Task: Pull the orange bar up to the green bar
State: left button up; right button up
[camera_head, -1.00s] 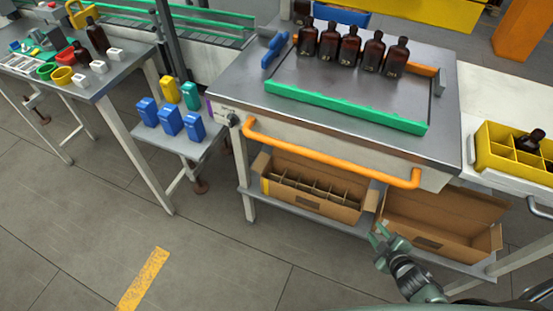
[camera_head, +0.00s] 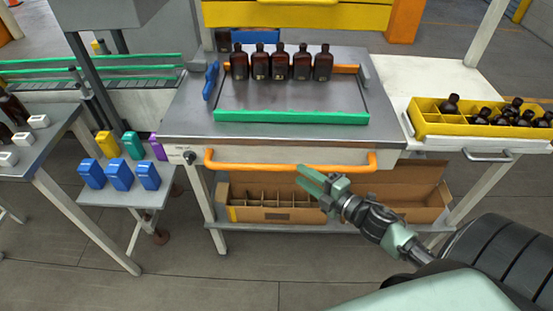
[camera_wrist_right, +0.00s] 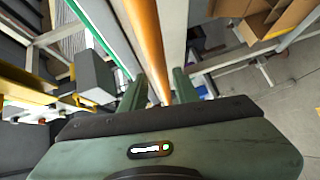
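An orange bar (camera_head: 345,69) lies behind a row of several amber bottles (camera_head: 280,64) on the grey machine table; the bottles hide much of it. A green bar (camera_head: 290,117) lies along the front of the plate, with bare plate between it and the bottles. An orange handle (camera_head: 290,166) runs along the table's front. My right gripper (camera_head: 311,181) is just in front of and below this handle, fingers apart. In the right wrist view the orange handle (camera_wrist_right: 148,45) runs between the open fingers (camera_wrist_right: 160,88); contact cannot be told. My left gripper is out of view.
Open cardboard boxes (camera_head: 272,214) stand on the shelf below. A yellow crate (camera_head: 430,119) with bottles is on the right. Blue containers (camera_head: 120,176) stand on a low side table at left. A blue clamp (camera_head: 211,80) sits at the plate's left.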

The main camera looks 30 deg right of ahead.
jog(key=p+x, duration=0.1)
jog(key=x, duration=0.7)
jog(key=shift+w+p, duration=0.2)
jog(key=shift+p, duration=0.2)
jog(key=shift+f, duration=0.1)
grip_shut()
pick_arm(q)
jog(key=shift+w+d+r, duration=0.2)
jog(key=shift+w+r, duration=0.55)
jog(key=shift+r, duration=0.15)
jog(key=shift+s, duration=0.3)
